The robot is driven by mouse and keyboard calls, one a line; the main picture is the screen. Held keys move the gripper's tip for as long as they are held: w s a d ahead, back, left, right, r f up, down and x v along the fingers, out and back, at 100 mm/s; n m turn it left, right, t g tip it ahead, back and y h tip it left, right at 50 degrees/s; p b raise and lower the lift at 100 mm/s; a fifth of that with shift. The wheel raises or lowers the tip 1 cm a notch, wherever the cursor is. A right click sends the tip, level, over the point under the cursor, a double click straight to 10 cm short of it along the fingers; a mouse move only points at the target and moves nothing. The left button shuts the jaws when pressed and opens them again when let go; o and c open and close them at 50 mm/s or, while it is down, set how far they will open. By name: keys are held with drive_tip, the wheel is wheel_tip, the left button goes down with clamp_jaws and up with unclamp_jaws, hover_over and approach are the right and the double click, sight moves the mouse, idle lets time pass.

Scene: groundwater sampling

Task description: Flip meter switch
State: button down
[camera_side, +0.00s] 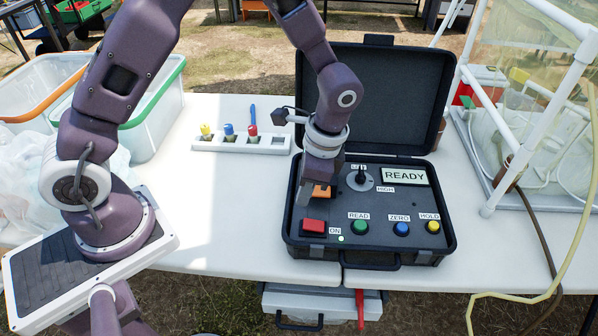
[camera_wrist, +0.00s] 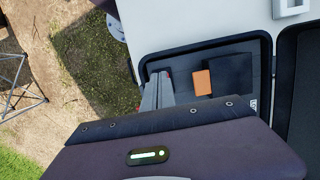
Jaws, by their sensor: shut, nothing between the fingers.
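The meter is an open black case (camera_side: 446,212) on the white table, its lid raised. Its display (camera_side: 404,175) reads READY. A red rocker switch (camera_side: 314,226) sits at the panel's front left, beside the label ON and a lit green lamp (camera_side: 341,238). A black-handled selector (camera_side: 361,177) stands on a grey disc, with HIGH marked below right. My gripper (camera_side: 303,197) is shut and empty, pointing down over the panel's left side, just behind the red switch. In the wrist view its fingers (camera_wrist: 157,92) hide most of the red switch (camera_wrist: 168,74); contact cannot be told.
An orange block (camera_side: 321,191) lies beside my fingers. Green (camera_side: 360,229), blue (camera_side: 401,229) and yellow (camera_side: 433,227) buttons line the panel front. A white rack (camera_side: 212,143) with coloured-capped vials is behind left. A white-pipe frame (camera_side: 500,180) stands right.

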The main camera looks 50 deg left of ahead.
wheel_tip(320, 180, up, 7)
hover_over(309, 225)
drive_tip(key=s+a, duration=0.1)
drive_tip(key=a, duration=0.1)
drive_tip(key=shift+s+f, duration=0.15)
drive_tip(key=shift+s, duration=0.05)
drive_tip(key=w+d, duration=0.3)
drive_tip(key=d, duration=0.1)
drive_tip(key=shift+w+d, duration=0.1)
drive_tip(key=shift+w, duration=0.3)
drive_tip(key=f, duration=0.4)
drive_tip(key=s+a+f, duration=0.1)
drive_tip(key=f, duration=0.4)
drive_tip(key=s+a+f, duration=0.1)
drive_tip(key=f, duration=0.3)
drive_tip(key=shift+f, duration=0.3)
